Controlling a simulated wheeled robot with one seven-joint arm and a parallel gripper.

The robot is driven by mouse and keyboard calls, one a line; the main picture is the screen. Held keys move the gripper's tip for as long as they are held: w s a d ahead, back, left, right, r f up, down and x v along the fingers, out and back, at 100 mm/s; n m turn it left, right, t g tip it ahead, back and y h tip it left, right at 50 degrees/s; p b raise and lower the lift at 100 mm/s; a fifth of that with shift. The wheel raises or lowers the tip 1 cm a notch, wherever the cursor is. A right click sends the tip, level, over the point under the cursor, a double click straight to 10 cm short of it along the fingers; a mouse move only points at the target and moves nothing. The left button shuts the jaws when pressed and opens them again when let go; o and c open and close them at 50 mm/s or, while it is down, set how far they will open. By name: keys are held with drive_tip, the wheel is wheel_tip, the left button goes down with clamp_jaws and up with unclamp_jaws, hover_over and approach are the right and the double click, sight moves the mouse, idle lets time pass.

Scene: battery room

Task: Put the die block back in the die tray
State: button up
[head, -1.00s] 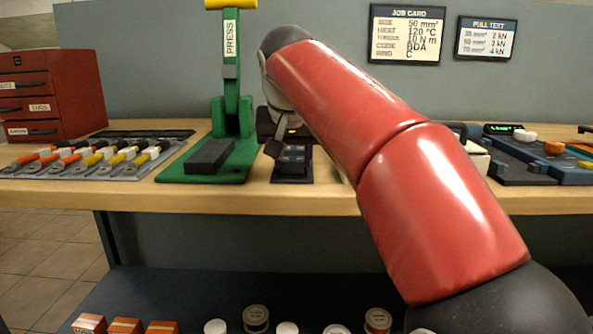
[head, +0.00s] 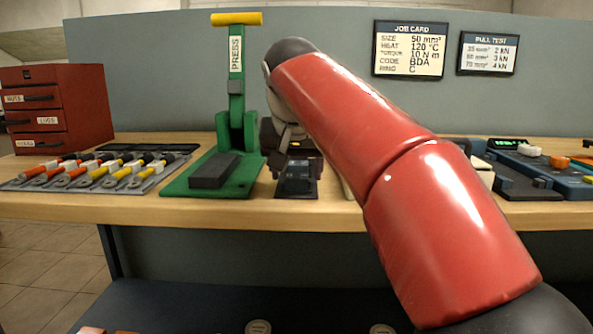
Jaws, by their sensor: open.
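A dark rectangular block (head: 214,171) lies on the green base of the press; I cannot tell whether it is the die block or part of the press. Just right of the press, a small black tray (head: 298,190) sits near the bench's front edge with dark block-like pieces in it. It appears to be the die tray, but its contents are too small to make out. My gripper (head: 287,146) is open, pointing down just above and behind the tray.
The green press (head: 236,125) with its yellow handle stands left of the tray. A mat of colour-handled tools (head: 95,172) and a red drawer cabinet (head: 60,108) are farther left. Blue equipment (head: 560,178) lies at right. My arm covers the bench's middle.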

drive_tip(key=p+v, duration=0.3)
drive_tip(key=v, duration=0.8)
drive_tip(key=s+d+f, duration=0.5)
drive_tip(key=s+f, duration=0.1)
drive_tip(key=f, duration=0.4)
drive_tip(key=s+d+f, duration=0.5)
drive_tip(key=s+f, duration=0.2)
drive_tip(key=f, duration=0.4)
drive_tip(key=s+d+f+g, duration=0.1)
drive_tip(key=s+d+f, duration=0.4)
drive_tip(key=f, duration=0.5)
drive_tip(key=shift+s+d+f, duration=0.25)
drive_tip(key=shift+s+d, duration=0.15)
drive_tip(key=shift+s, duration=0.75)
